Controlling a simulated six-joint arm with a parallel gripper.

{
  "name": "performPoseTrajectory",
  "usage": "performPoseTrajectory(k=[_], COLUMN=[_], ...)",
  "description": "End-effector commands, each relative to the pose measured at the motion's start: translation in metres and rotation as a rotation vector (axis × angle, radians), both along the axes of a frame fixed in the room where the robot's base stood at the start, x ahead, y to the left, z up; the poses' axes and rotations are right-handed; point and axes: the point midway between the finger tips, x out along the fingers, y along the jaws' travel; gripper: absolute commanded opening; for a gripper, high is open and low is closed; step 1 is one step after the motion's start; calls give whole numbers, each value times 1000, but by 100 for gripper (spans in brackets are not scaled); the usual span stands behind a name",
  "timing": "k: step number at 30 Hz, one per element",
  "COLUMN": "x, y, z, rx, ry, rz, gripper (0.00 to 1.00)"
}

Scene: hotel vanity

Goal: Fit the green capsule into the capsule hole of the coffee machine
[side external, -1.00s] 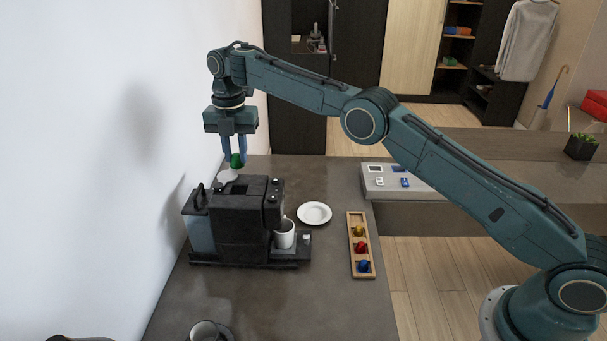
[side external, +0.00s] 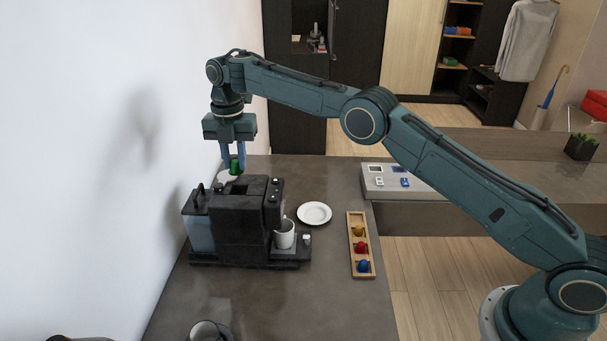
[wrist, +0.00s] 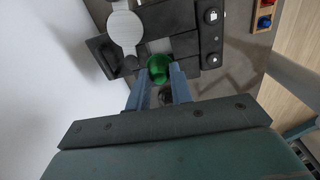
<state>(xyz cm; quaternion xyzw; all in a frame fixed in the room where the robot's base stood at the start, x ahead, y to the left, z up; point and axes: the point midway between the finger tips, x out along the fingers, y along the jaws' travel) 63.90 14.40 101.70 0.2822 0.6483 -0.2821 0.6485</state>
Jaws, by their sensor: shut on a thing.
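The green capsule (side external: 236,168) is held between the fingertips of my gripper (side external: 234,163), above the back of the black coffee machine (side external: 228,228). In the wrist view the capsule (wrist: 159,67) sits between the two blue-grey fingers, near the edge of the machine's dark top (wrist: 168,20). A round light-grey disc (wrist: 125,27) lies to the left of the capsule there. I cannot clearly make out the capsule hole. The capsule looks apart from the machine in the side view, but the exact gap is unclear.
A white mug (side external: 284,236) stands under the machine's spout. A white plate (side external: 314,213) lies to its right. A cup (side external: 204,332) is at the front edge of the view. The white wall is close on the left.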

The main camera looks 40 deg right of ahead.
Motion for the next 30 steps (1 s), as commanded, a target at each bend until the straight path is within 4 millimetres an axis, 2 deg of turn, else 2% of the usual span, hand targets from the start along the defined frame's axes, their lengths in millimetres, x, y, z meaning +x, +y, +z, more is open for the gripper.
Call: performPoseTrajectory(k=[30], x=[0], y=[0], z=[-36], rx=[0], ry=[1], rz=[0], gripper=[1])
